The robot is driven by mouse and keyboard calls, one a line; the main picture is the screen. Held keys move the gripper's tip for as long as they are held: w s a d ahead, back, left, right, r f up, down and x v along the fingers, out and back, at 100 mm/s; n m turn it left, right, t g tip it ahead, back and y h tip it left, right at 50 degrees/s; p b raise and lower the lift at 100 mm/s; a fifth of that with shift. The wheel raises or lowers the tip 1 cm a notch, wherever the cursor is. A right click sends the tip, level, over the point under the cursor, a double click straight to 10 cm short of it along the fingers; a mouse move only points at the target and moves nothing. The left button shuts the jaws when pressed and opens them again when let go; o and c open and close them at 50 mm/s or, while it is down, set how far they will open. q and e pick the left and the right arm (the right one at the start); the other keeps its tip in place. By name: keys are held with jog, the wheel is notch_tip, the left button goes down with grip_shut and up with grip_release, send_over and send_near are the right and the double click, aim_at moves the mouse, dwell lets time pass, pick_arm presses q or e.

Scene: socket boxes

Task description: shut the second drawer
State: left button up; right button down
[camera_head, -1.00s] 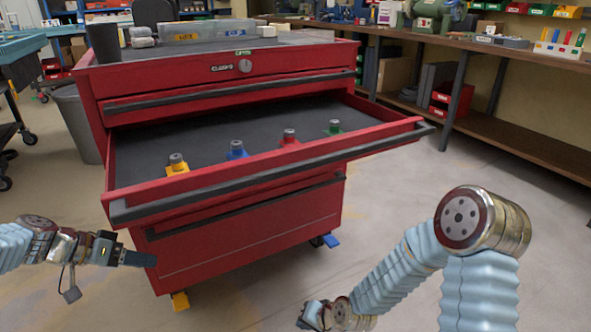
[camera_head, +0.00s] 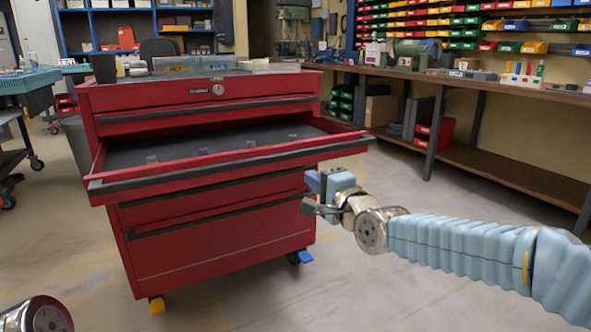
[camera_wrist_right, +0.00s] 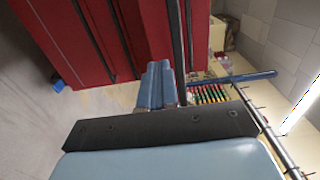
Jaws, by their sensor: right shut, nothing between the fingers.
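The red tool cabinet (camera_head: 215,250) stands in the head view with its second drawer (camera_head: 225,172) pulled out. The drawer has a dark handle bar (camera_head: 180,183) along its front. Several small grey tops (camera_head: 203,150) show inside; the drawer front hides what is under them. My right gripper (camera_head: 314,181) is shut and empty, just below and in front of the drawer's right half. In the right wrist view its blue fingers (camera_wrist_right: 156,86) are close beside the dark handle bar (camera_wrist_right: 178,50); I cannot tell whether they touch. My left gripper is out of view.
The top drawer (camera_head: 210,115) and the lower drawers are shut. A workbench (camera_head: 480,85) with bins runs along the right wall. A grey bin (camera_head: 78,140) stands left of the cabinet. The floor in front is clear.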

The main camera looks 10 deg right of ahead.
aim_at(292, 165)
jog(key=p+x, duration=0.1)
jog(key=x, duration=0.9)
jog(key=shift+w, duration=0.1)
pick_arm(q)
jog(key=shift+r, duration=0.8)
